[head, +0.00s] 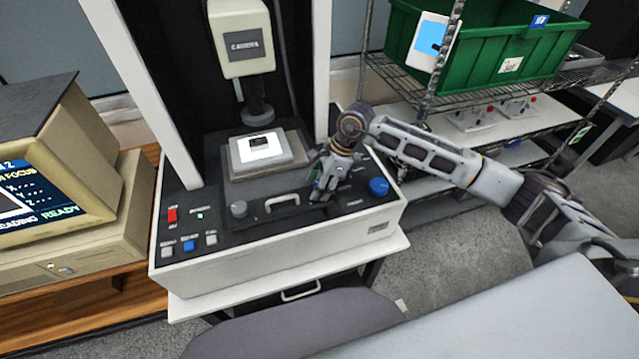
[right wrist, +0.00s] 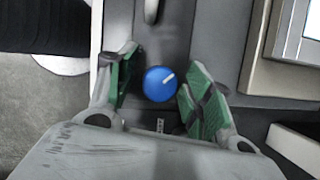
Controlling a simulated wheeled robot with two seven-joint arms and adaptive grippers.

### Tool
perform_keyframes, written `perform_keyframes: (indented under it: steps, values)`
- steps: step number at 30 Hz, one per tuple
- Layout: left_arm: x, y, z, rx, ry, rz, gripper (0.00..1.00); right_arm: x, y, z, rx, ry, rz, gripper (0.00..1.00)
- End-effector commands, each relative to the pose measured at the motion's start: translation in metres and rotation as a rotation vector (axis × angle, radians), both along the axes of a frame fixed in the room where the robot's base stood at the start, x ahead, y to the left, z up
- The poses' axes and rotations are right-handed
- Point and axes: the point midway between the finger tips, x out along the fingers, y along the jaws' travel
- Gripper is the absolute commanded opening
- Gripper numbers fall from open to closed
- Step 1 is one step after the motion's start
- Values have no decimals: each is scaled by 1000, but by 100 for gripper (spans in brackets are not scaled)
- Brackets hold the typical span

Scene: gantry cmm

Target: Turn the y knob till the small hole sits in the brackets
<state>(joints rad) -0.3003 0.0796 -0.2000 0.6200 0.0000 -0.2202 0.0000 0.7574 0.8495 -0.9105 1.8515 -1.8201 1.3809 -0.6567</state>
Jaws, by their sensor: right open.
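A blue knob (right wrist: 160,84) with a white pointer line shows in the right wrist view, between my right gripper's green-padded fingers. The fingers are open, with a gap visible on both sides of the knob. My left gripper is not in view.
Another blue knob (head: 378,187) sits at the panel's right and a grey knob (head: 239,209) at its left. The handle (head: 285,203) is close beside my gripper. The lit stage (head: 264,150) lies behind, under the camera head (head: 241,45). A green bin (head: 475,45) stands on a rack.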

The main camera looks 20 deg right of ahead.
Motion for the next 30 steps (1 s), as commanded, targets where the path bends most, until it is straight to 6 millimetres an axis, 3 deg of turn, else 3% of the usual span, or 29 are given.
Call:
perform_keyframes:
  steps: [4,15,30]
  values:
    - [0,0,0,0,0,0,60,0,0,0,0,1,0,50]
    - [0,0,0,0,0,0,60,0,0,0,0,1,0,6]
    - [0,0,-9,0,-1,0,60,0,0,-1,1,-1,-74,6]
